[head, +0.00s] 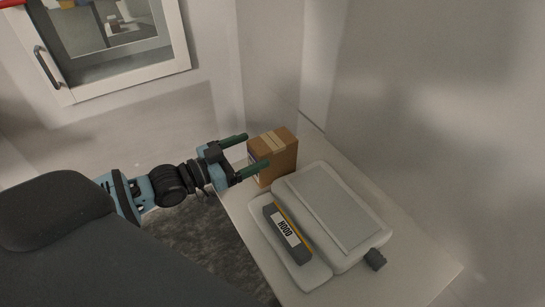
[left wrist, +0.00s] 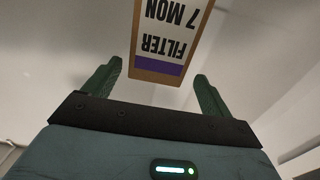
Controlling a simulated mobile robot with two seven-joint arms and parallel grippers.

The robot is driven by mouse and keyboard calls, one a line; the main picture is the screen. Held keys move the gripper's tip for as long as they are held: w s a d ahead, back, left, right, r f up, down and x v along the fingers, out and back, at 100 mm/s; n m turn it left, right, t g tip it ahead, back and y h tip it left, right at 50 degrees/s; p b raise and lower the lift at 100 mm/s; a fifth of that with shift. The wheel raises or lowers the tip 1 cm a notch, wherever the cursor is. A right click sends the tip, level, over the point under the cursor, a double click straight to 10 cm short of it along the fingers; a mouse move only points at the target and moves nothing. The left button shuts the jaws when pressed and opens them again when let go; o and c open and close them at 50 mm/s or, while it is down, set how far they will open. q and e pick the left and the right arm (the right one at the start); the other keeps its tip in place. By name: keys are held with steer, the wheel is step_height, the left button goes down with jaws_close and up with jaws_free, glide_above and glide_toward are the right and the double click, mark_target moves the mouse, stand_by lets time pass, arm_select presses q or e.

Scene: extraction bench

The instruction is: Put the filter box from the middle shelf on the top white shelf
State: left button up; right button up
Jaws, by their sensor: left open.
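The filter box (head: 279,157) is a brown cardboard box with a strip of tape on top. It stands upright on a white shelf (head: 408,283) near its far left edge. My left gripper (head: 256,153) is open, its two green fingers pointing at the box from the left. In the left wrist view the box (left wrist: 168,40) shows a white label reading FILTER, upside down, with a purple band. There it lies ahead of and between the fingers of my left gripper (left wrist: 158,82), with gaps on both sides. My right gripper is not in view.
A white device (head: 335,207) with a flat panel and a dark knob lies right of the box. A dark block labelled HOOD (head: 288,233) lies at its near left. A white-framed glass door (head: 125,82) with a dark handle is at the upper left. Walls close in behind and at right.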

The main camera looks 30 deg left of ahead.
mark_target(267, 142)
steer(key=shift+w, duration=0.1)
arm_select(q)
steer(key=shift+w+d+r, duration=0.1)
steer(key=shift+w+d, duration=0.1)
steer(key=shift+w, duration=0.05)
steer(key=shift+x, duration=2.25)
steer(key=shift+s+d, duration=0.1)
steer(key=shift+d, duration=0.1)
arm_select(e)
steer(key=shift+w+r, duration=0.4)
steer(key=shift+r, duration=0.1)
